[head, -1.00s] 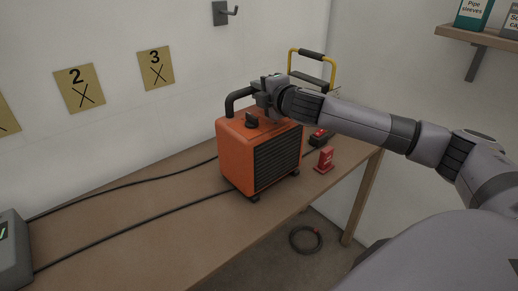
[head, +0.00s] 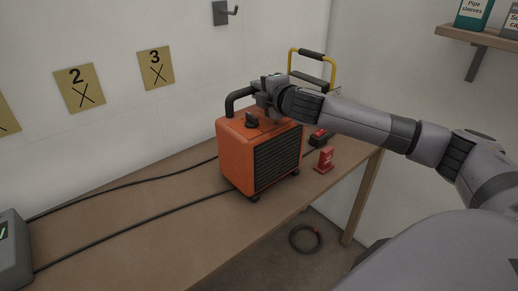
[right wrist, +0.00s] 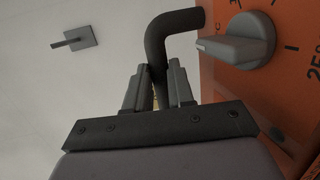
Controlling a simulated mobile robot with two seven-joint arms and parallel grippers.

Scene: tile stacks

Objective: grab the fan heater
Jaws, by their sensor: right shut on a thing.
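My right gripper (head: 262,97) is at the handle. In the right wrist view the two fingers of the right gripper (right wrist: 159,88) are shut on the handle (right wrist: 172,30), one on each side of it. The knob (right wrist: 245,40) and part of the orange top show beside them. My left gripper is not in view.
On the bench (head: 130,225) are black cables, a grey device (head: 12,255) at the left, a red item (head: 325,160) and a small black-and-red item (head: 319,137) right of the heater. A yellow-framed thing (head: 330,72) stands behind. A shelf (head: 480,38) is upper right.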

